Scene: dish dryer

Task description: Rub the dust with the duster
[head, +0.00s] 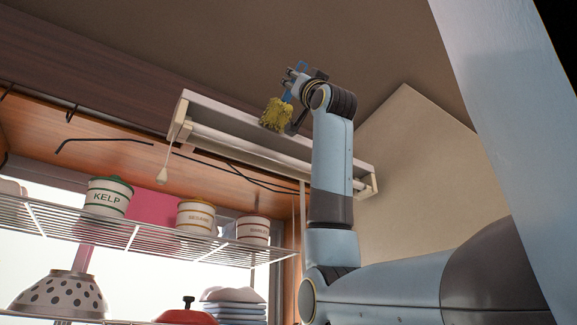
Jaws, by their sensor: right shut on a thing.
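The duster (277,114) has a yellow fluffy head and a blue handle part showing above it. My right gripper (294,84) is shut on the duster and holds it up high, head pointing down. The yellow head overlaps the upper edge of a long white lamp fixture (225,119) on the wall; I cannot tell whether they touch. I cannot make out any dust at this size. My right arm hides part of the lamp's right half. My left gripper is not in the head view.
A wire shelf (160,240) below holds white canisters, one marked KELP (108,198). A dotted colander (60,293) and stacked plates (234,304) stand lower. A pull cord (163,174) hangs from the lamp's left end. Dark cables run along the wooden panel.

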